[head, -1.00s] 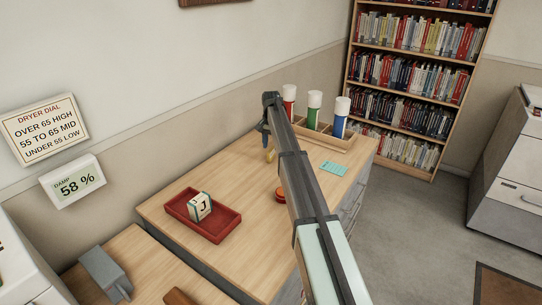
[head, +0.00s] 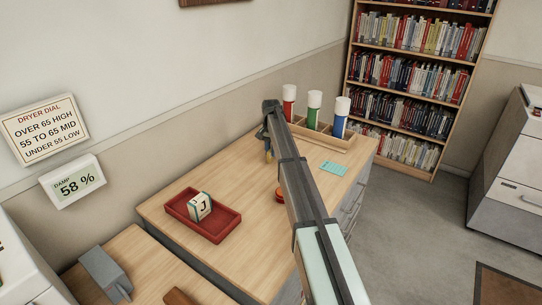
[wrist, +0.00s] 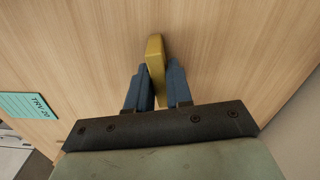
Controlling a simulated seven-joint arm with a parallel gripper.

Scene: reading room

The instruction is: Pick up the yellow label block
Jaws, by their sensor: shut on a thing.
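The yellow label block (wrist: 155,57) is between the two blue fingers of my gripper (wrist: 160,85) in the wrist view. The fingers are shut on it, and its far end sticks out past their tips. In the head view my gripper (head: 267,143) is over the back of the wooden desk (head: 170,182), with a little of the yellow block (head: 269,155) showing below it. My arm hides part of that area. I cannot tell whether the block touches the desk top.
A red tray (head: 222,232) holds a block marked J (head: 200,206). A rack (head: 345,142) with red, green and blue tubes stands at the back right. A teal card (head: 333,168) lies near it. A round red thing (head: 279,195) sits beside my arm.

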